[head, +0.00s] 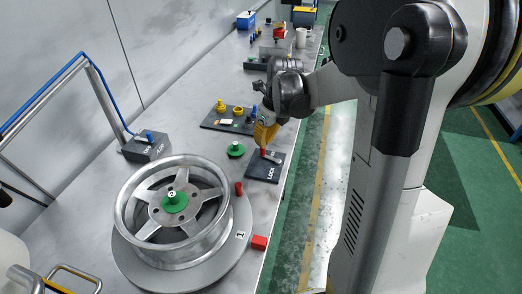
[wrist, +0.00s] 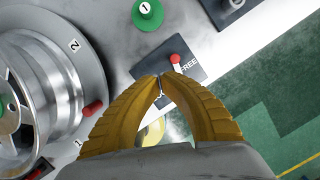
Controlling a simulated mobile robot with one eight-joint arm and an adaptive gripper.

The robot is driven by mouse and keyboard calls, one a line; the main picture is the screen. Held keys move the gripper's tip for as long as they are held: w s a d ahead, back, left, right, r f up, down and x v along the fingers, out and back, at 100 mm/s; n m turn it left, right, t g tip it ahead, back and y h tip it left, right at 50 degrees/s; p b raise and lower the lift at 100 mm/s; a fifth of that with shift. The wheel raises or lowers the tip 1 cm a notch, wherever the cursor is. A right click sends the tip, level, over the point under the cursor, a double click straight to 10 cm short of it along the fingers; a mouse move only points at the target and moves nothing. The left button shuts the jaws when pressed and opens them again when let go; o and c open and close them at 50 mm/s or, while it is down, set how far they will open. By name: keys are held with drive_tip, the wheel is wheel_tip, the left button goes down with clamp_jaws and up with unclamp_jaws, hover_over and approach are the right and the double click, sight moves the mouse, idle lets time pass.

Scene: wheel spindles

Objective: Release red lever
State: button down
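The red lever (head: 263,153) stands on a dark plate (head: 259,173) marked LOCK near the table's right edge. In the wrist view the red lever (wrist: 175,60) shows just beyond my fingertips, beside the word FREE on the plate (wrist: 152,64). My gripper (head: 263,140) has yellow fingers and is low over the far side of the plate, close to the lever. In the wrist view my gripper (wrist: 161,77) has its fingertips together, with the lever's knob outside them. Whether a finger touches the lever cannot be told.
A silver wheel (head: 137,218) with a green cap stands on a round grey base (head: 234,239) at the left. A dark tray (head: 211,123) of parts and a control box (head: 147,149) lie farther back.

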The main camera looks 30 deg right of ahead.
drive_tip(key=v, duration=0.5)
idle(0.4)
drive_tip(key=s+a+r+n+t, duration=0.1)
drive_tip(key=s+a+n, duration=0.6)
drive_tip(key=n, duration=0.9)
drive_tip(key=s+a+r+n+t, duration=0.1)
drive_tip(key=s+a+n+t, duration=0.2)
drive_tip(key=s+a+n, duration=0.5)
drive_tip(key=a+n, duration=0.2)
drive_tip(key=n, duration=0.6)
drive_tip(key=shift+s+a+r+n+t+h, duration=0.25)
drive_tip(key=shift+a+r+n+t+h, duration=0.05)
drive_tip(key=shift+r+n+h, duration=0.1)
